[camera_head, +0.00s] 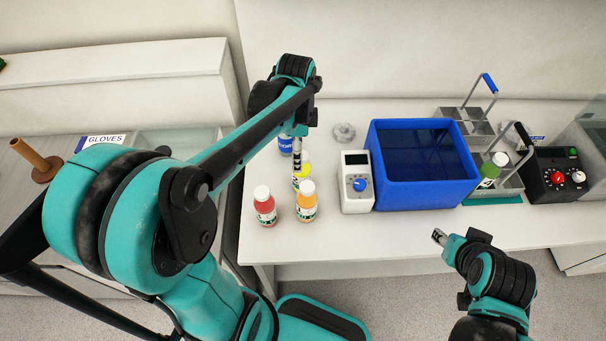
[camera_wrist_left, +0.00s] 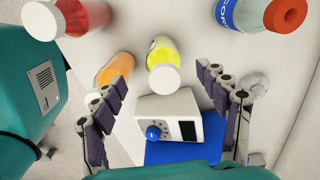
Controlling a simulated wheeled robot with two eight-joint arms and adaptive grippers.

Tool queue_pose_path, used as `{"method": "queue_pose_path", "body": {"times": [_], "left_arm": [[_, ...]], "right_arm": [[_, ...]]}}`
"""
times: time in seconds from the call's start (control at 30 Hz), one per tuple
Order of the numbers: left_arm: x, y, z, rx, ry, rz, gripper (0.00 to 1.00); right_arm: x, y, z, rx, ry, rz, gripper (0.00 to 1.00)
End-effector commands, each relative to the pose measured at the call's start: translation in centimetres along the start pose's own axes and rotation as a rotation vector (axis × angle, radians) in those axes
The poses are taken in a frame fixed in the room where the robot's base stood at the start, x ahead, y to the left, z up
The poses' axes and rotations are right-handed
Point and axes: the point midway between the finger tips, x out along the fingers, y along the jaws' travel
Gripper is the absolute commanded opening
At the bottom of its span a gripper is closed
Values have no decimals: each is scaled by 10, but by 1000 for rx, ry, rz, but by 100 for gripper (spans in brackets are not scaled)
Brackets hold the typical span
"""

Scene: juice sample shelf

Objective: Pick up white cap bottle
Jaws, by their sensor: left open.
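Three white-capped bottles stand on the table: red (camera_head: 264,208), orange (camera_head: 306,204) and yellow (camera_head: 304,170). My left gripper (camera_head: 299,165) points down at the yellow bottle and partly hides it. In the left wrist view, the open, empty jaws (camera_wrist_left: 162,82) appear on either side of the yellow bottle's cap (camera_wrist_left: 163,79); I cannot tell their height over it. The orange bottle (camera_wrist_left: 115,68) is beside the left finger, the red bottle (camera_wrist_left: 85,15) farther off. My right gripper (camera_head: 439,237) is at the table's front edge, its jaws too small to read.
A white device (camera_head: 356,196) and blue bin (camera_head: 425,195) are to the right. A grey rack (camera_head: 510,184) holds a green bottle (camera_head: 489,172). A black control box (camera_head: 552,176) stands at far right.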

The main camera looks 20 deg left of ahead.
Motion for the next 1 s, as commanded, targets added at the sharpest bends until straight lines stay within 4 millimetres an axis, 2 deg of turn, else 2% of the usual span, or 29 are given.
{"method": "queue_pose_path", "body": {"times": [0.37, 0.6, 0.93, 1.0], "left_arm": [[41, -1, -4, 1, 0, 0, 74], [76, -2, -9, 0, 0, 0, 74], [82, -2, -9, 0, 0, 0, 74], [82, -2, -9, 0, 0, 0, 56]], "right_arm": [[14, 0, 10, 0, 0, 0, 39], [25, 0, 18, 0, 0, 0, 39], [25, 0, 18, 0, 0, 0, 39], [25, 0, 18, 0, 0, 0, 39]]}}
